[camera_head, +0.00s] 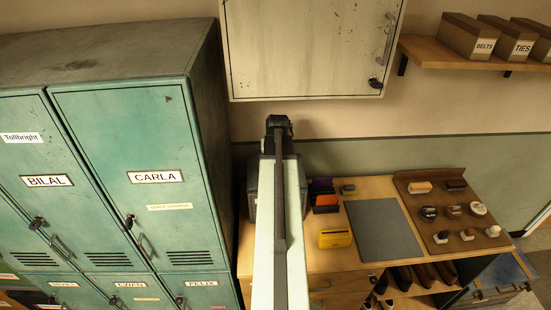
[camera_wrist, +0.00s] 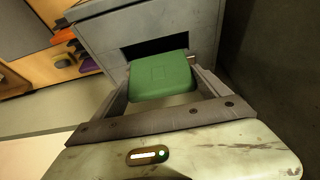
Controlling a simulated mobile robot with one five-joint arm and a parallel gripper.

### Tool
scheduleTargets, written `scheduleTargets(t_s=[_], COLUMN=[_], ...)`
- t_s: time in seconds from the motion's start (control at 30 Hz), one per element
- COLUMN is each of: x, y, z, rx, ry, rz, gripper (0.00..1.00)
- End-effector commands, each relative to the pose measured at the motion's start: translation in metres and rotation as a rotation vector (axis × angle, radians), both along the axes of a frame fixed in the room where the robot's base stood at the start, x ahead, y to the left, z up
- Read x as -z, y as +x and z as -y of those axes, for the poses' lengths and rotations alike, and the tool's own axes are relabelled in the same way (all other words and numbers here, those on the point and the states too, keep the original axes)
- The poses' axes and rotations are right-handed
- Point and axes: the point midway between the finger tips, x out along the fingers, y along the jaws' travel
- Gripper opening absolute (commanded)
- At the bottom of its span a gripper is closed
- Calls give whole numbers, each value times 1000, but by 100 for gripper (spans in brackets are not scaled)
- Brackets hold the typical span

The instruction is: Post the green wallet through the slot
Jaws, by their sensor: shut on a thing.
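In the wrist view the green wallet (camera_wrist: 162,80) is between the two fingers of my gripper (camera_wrist: 162,85), which is shut on it. The wallet is in front of the dark slot (camera_wrist: 156,46) in a grey box (camera_wrist: 108,32). Its far edge is just below the slot opening in the picture; I cannot tell whether it touches the box. In the head view my arm hides the wallet and the gripper fingers, and the grey box (camera_head: 252,188) shows only in part behind the arm.
The wooden counter (camera_head: 290,258) holds a yellow wallet (camera_head: 335,239), purple and orange wallets (camera_head: 326,203), a grey mat (camera_head: 383,229) and a brown board (camera_head: 446,245) with brushes. Teal lockers (camera_head: 150,170) stand at left. A pale cabinet (camera_head: 305,45) hangs above.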

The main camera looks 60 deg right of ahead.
Motion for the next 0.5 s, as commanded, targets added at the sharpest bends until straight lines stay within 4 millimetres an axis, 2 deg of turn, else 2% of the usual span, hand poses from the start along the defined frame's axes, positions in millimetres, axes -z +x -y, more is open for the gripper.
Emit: scheduleTargets(t_s=[0.03, 0.3, 0.5], x=[10, 34, 39], y=[0, 1, 2], z=[0, -1, -1], rx=[-1, -2, -3], ry=[0, 0, 0], rz=[0, 0, 0], gripper=[44, 44, 44])
